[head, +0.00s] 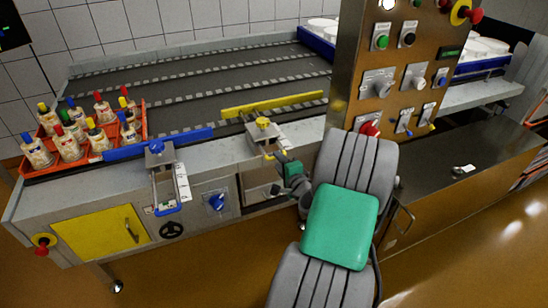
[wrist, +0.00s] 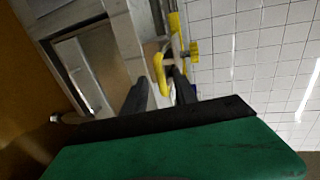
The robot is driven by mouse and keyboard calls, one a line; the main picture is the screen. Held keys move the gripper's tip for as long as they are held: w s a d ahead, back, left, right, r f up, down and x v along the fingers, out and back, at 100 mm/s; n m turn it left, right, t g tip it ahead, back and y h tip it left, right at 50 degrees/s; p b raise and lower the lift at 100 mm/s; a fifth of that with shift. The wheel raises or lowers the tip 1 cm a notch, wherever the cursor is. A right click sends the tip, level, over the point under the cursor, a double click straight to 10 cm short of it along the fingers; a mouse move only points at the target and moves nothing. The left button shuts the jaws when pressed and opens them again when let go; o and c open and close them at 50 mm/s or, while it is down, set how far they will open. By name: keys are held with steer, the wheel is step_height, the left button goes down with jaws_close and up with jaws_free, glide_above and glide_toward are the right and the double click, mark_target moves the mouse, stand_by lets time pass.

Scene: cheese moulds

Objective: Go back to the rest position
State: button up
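My gripper (wrist: 160,90) shows in the wrist view as two dark fingers with a gap between them. It appears open, and I see nothing clamped in it. In the head view my gripper (head: 280,157) is low at the conveyor's front edge, close to the bracket with the yellow knob (head: 263,122). My arm partly hides that area. The yellow guide rail (head: 272,104) lies above the bracket, along the conveyor edge.
A blue guide rail (head: 160,144) with its own bracket (head: 163,180) is to the left. An orange crate (head: 88,154) of several bottles stands at the far left. A steel control column (head: 355,85) rises close to my arm. Open floor (head: 190,275) lies in front.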

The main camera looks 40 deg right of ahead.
steer(key=shift+s+a+r, duration=0.1)
steer(key=shift+s+a, duration=0.1)
steer(key=shift+s, duration=0.25)
steer(key=shift+w+a+r, duration=0.15)
steer(key=shift+a, duration=0.05)
steer(key=w+a+r+n+g+y+p, duration=0.1)
steer(key=w+a+r+n+y+p, duration=0.2)
steer(key=a, duration=0.4)
steer(key=w+a+r+n+g+y+p, duration=0.1)
steer(key=a+r+n+g+y+p, duration=0.1)
steer(key=a+n, duration=0.45)
steer(key=s+a+r+n+g+y+p, duration=0.1)
steer(key=s+a+r+n+g+p, duration=0.15)
steer(key=a, duration=0.35)
steer(key=s+a+r+n+g+p, duration=0.1)
steer(key=s+a+r+n+g, duration=0.1)
steer(key=s+a+r+n, duration=0.3)
steer(key=s+a+r+n+g+h+p, duration=0.1)
steer(key=s+a+r+n+g+p, duration=0.1)
steer(key=s, duration=0.4)
steer(key=s+a+r+n+g+p, duration=0.1)
steer(key=s+a+r+n+g, duration=0.1)
steer(key=s+a, duration=0.3)
steer(key=shift+s+r+h+p, duration=0.35)
steer(key=shift+r+h, duration=0.05)
steer(key=shift+r, duration=0.35)
